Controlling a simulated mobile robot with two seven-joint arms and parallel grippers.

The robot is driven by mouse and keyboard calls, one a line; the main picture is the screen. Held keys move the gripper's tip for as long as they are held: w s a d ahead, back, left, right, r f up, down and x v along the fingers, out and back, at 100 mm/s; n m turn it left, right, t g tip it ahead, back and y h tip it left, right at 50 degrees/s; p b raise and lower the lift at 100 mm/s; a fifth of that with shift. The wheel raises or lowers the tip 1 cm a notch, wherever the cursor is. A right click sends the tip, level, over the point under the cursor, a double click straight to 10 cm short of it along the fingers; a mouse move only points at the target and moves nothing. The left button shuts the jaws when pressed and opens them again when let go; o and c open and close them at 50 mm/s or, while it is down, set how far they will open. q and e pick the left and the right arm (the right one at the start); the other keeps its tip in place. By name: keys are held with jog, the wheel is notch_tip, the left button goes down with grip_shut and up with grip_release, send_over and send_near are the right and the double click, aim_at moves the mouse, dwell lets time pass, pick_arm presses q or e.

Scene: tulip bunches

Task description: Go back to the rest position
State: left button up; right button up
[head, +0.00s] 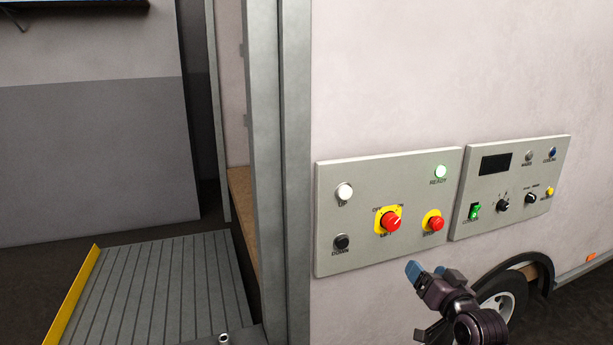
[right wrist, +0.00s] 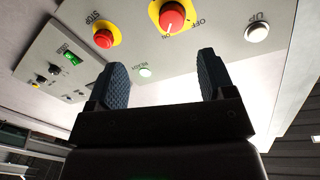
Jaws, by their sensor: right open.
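My right gripper (head: 414,270) is in front of the lower part of a grey control panel on a pale vehicle wall. In the right wrist view its two blue fingers (right wrist: 162,85) stand apart with nothing between them. The panel (head: 330,215) carries a white UP button (head: 344,192), a black DOWN button (head: 342,242), a red rotary switch on yellow (head: 391,221), a red STOP button (head: 435,224) and a lit green READY lamp (head: 440,172). The fingers look apart from these controls. My left gripper is not in view.
A second panel (head: 480,226) with a dark display, a green switch and knobs is to the right. A wheel (head: 502,298) is below it. A ribbed ramp or platform (head: 160,290) with a yellow edge lies at the lower left, beside a grey upright post (head: 296,150).

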jog(key=s+f+n+g+h, duration=0.1)
jog(key=s+f+g, duration=0.1)
jog(key=s+f, duration=1)
jog(key=s+f+n+g+h, duration=0.2)
jog(key=s+f, duration=1.1)
jog(key=s, duration=0.7)
jog(key=shift+d+g+h, duration=0.3)
jog(key=shift+d+g, duration=0.15)
jog(key=shift+g, duration=0.35)
